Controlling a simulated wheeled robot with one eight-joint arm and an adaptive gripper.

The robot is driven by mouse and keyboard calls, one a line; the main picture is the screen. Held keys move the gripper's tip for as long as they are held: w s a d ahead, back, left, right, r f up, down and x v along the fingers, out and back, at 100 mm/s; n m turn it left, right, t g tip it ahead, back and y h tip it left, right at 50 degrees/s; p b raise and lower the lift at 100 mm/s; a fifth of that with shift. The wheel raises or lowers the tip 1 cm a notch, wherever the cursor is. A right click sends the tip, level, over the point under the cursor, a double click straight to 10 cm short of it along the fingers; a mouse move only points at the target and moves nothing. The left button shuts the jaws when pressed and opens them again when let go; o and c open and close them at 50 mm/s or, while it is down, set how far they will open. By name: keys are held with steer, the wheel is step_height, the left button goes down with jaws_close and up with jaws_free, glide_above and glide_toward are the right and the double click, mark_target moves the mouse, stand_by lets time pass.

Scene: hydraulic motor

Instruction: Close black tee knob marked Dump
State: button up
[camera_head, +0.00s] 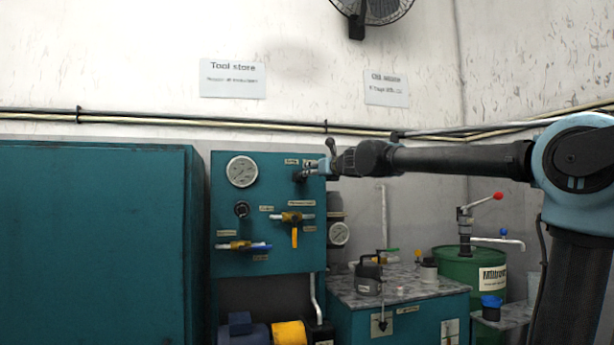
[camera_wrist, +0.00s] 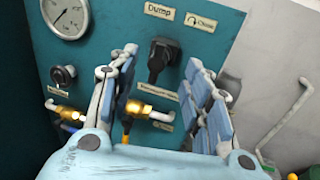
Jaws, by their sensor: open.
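The black tee knob (camera_wrist: 160,58) sits on the teal panel under the label Dump (camera_wrist: 160,10). My gripper (camera_wrist: 163,62) is open, one blue-padded finger left of the knob and one right. I see no clear contact between fingers and knob. A label with a curved arrow (camera_wrist: 201,22), apparently reading Close, is right of Dump.
A teal cabinet (camera_head: 95,240) fills the left. A speckled-top unit (camera_head: 420,287) and green drum (camera_head: 462,262) stand right.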

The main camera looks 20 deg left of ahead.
steer(key=x, duration=0.7)
